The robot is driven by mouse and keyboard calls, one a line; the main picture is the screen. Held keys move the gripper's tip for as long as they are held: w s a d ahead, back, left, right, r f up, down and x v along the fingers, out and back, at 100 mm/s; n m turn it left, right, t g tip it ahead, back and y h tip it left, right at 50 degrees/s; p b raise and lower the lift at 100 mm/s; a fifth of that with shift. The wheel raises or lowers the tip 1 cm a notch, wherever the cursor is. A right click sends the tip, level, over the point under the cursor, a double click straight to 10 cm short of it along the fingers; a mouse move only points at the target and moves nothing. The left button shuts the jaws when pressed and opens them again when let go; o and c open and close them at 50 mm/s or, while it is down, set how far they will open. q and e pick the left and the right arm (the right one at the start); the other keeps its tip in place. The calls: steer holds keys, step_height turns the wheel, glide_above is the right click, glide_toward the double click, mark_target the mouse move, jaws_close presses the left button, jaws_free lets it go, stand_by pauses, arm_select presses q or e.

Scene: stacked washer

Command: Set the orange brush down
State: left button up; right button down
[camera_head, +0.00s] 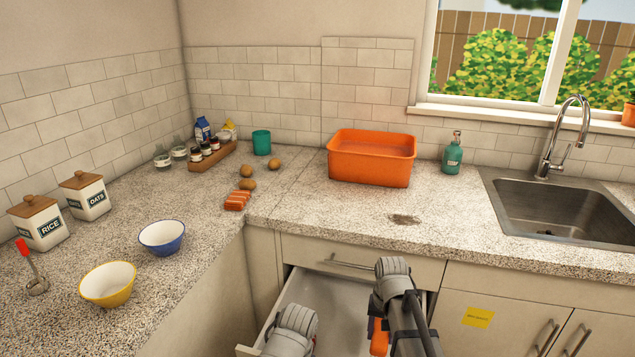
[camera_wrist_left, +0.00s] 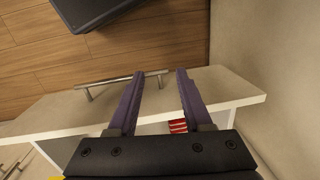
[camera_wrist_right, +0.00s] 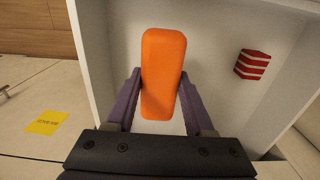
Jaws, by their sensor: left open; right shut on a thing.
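The orange brush (camera_wrist_right: 163,70) is between the purple fingers of my right gripper (camera_wrist_right: 160,100), which is shut on it. In the right wrist view the brush is above the open white drawer. In the head view only a bit of the orange brush (camera_head: 379,340) shows beside my right arm. My left gripper (camera_wrist_left: 158,85) is open and empty, at the drawer's front edge and bar handle. The open drawer (camera_head: 335,292) juts out below the counter, partly hidden by my arms.
A red-and-white striped block (camera_wrist_right: 252,64) lies in the drawer. On the counter (camera_head: 300,212) stand an orange tub (camera_head: 371,165), a soap bottle (camera_head: 453,155) and two bowls. A dark stain (camera_head: 404,219) marks the counter between tub and sink (camera_head: 560,208). The counter around it is clear.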

step_height(320, 180, up, 15)
steer(key=p, duration=1.4)
steer(key=shift+f, duration=0.1)
